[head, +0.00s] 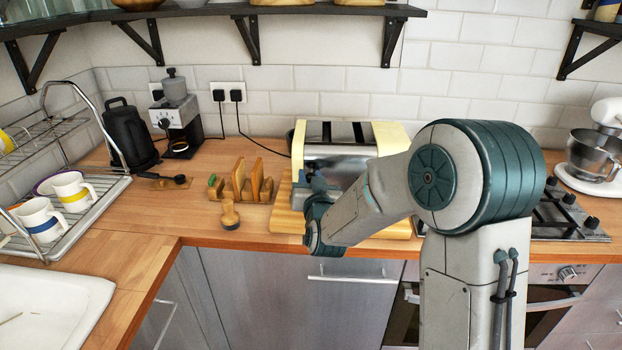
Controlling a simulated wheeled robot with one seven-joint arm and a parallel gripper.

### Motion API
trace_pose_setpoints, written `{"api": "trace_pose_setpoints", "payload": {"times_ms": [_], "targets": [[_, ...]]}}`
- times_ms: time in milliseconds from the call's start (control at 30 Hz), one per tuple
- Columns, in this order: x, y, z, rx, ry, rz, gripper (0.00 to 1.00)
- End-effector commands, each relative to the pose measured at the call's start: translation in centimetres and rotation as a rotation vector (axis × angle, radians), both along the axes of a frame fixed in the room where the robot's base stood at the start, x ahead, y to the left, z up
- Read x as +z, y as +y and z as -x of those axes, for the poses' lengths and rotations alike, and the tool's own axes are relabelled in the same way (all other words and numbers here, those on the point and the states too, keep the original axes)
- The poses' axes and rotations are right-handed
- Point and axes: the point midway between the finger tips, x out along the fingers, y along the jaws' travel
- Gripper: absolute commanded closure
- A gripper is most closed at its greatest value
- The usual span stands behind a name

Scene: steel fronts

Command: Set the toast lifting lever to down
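The toaster (337,155) stands on the counter against the tiled back wall, steel in the middle with pale yellow ends. Two dark slots show on its top. My arm comes from the right and covers its right front part. My gripper (305,185) is at the toaster's front left, partly hidden behind my wrist. Its fingers are too small and too covered to tell whether they are open or shut, or whether they touch the toaster. The lifting lever cannot be made out.
A wooden board (284,212) lies under the toaster. A wooden toast rack (252,184) and a small wooden piece (230,214) stand to its left. A coffee grinder (178,115), black kettle (128,135) and dish rack (85,215) are farther left. A hob (567,213) is right. A shelf (270,9) hangs above.

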Motion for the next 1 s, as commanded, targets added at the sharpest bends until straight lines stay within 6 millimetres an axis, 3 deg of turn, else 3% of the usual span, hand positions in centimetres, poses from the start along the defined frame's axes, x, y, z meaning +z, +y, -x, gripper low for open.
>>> {"api": "trace_pose_setpoints", "payload": {"times_ms": [267,1000], "targets": [[-0.9,0.0,0.0,0.000,0.000,0.000,1.00],[-7.5,0.0,0.0,0.001,0.000,-0.001,1.00]]}}
